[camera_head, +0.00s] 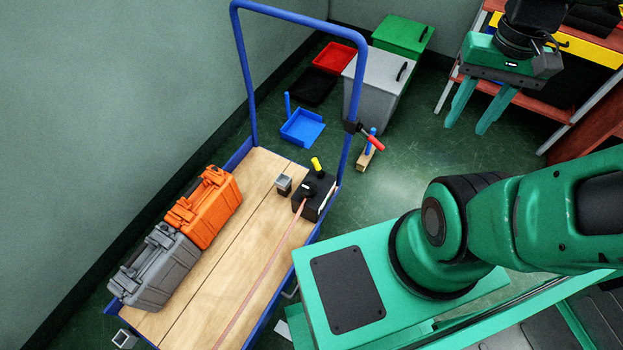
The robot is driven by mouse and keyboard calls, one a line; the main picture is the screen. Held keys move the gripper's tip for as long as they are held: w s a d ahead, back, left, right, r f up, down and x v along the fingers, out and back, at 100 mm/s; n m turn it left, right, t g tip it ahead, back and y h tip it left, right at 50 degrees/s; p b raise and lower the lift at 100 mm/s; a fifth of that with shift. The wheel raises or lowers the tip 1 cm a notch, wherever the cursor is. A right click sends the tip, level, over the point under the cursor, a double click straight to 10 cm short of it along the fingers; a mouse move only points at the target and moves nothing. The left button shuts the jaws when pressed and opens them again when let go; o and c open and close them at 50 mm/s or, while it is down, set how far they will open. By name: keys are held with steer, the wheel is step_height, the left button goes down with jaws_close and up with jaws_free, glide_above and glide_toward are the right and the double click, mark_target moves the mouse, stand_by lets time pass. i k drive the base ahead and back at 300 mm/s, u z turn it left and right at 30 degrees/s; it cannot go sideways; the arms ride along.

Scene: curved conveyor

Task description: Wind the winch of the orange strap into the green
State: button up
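The winch (322,195) is a black box on the wooden deck of a blue-framed cart, near the handle end. A yellow knob (316,163) stands up from its top. The pale orange strap (262,270) runs from the winch along the deck toward the bottom of the view and looks fairly straight. A dial or green zone is too small to make out. My gripper (478,116) is at the upper right, pointing down, well away from the winch. Its two teal fingers are apart with nothing between them.
An orange case (204,208) and a grey case (158,268) lie on the cart's left side. Bins (378,85) stand behind. A shelf (590,80) is at right.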

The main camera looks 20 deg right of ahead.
mark_target(309, 189)
steer(key=u, duration=0.05)
steer(key=k, duration=1.05)
steer(key=z, duration=0.05)
